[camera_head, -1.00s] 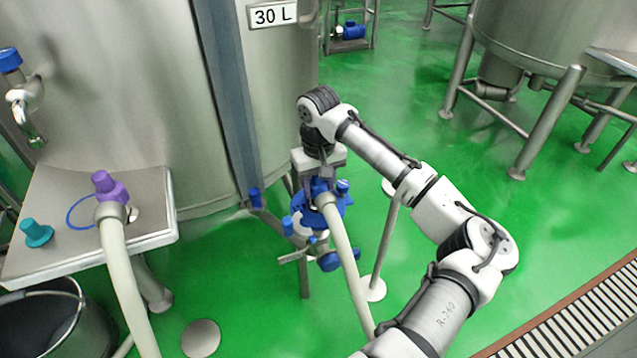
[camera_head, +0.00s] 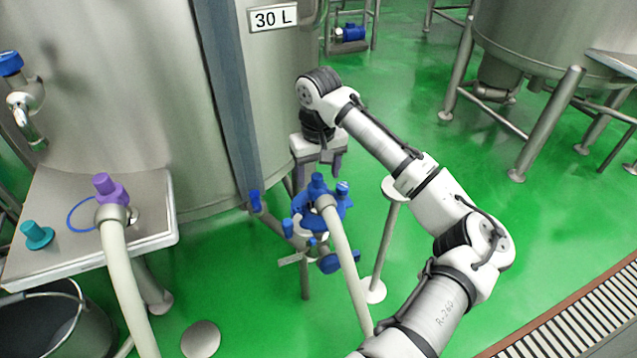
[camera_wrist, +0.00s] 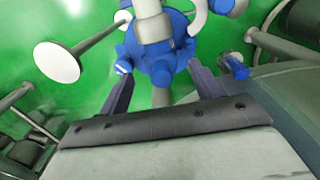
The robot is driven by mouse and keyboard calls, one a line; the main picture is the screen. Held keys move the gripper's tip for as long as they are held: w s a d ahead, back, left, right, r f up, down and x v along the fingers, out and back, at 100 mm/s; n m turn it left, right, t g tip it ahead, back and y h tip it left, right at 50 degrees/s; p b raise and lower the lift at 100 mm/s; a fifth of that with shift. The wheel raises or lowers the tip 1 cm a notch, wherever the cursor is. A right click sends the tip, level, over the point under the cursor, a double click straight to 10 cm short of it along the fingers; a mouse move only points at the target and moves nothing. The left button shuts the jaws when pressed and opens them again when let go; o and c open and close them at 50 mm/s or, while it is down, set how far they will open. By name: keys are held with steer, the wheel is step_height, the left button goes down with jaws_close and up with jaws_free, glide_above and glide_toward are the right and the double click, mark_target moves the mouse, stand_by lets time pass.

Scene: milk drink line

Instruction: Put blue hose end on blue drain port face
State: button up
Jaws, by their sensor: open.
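The blue hose end (camera_head: 319,187) sits upright at the blue drain port face (camera_head: 338,212), with its cream hose (camera_head: 344,250) running down toward the front. It appears to rest on the port, though the contact itself is hidden. My gripper (camera_head: 320,168) is open and empty, just above and behind the hose end. In the wrist view, the two dark fingers of my gripper (camera_wrist: 160,88) stand apart, with the blue port face (camera_wrist: 155,60) and the pale hose (camera_wrist: 152,18) beyond them.
A steel side table (camera_head: 160,205) at the left holds a purple hose end (camera_head: 108,190), a teal cap (camera_head: 36,235) and a blue ring mark. The large 30 L tank (camera_head: 150,90) stands close to my gripper's left.

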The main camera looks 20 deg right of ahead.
step_height(320, 180, up, 8)
steer(key=shift+f+p, duration=0.1)
steer(key=shift+p, duration=0.2)
stand_by(1.1)
